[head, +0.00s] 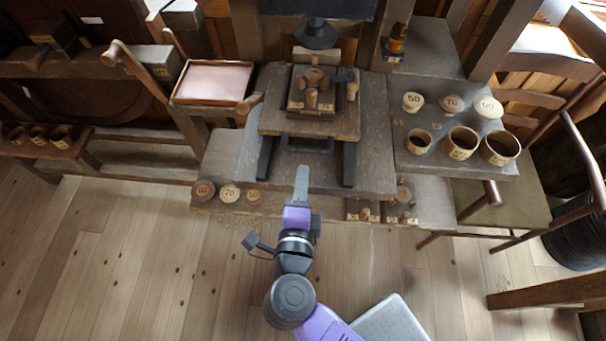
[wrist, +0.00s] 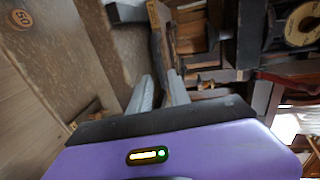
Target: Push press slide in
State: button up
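The press slide (head: 265,127) is a flat wooden board extending out from under the press at the centre of the bench. A dark block with wooden knobs (head: 312,101) sits on it. A dark bar handle (head: 307,145) shows at its front edge, between two black rails (head: 265,160) that run toward me. Above the back of the slide hangs the black press head (head: 316,35). My gripper (head: 301,172) is in front of the slide, apart from the handle, pointing at it. In the wrist view its two grey fingers (wrist: 160,76) stand apart with nothing seen between them.
Round wooden discs marked with numbers (head: 229,193) lie along the bench's front left edge. Cups (head: 461,142) and numbered lids (head: 451,103) stand on the right shelf. A shallow tray (head: 212,82) is at left. A chair (head: 500,205) stands at right.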

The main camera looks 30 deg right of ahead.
jog(key=shift+c, duration=1.1)
jog(key=shift+n+t+y, duration=0.7)
jog(key=a+b, duration=0.1)
jog(key=a+f, duration=0.1)
jog(key=a+b, duration=0.1)
jog(key=a, duration=0.1)
jog(key=shift+w+a+f+b, duration=0.1)
jog(key=shift+w+f+b, duration=0.1)
jog(key=shift+w+b, duration=0.15)
grip_shut()
jog(key=w+a+r+m+t+b, duration=0.2)
jog(key=w+a+r+m+b, duration=0.3)
jog(key=a+m+b, duration=0.65)
jog(key=m+g+b, duration=0.3)
jog(key=m+g, duration=0.1)
jog(key=m, duration=0.4)
send_near(277, 133)
jog(key=shift+h, duration=0.4)
jog(key=x, duration=0.6)
jog(key=shift+w+a+f, duration=0.15)
jog(key=shift+w, duration=0.15)
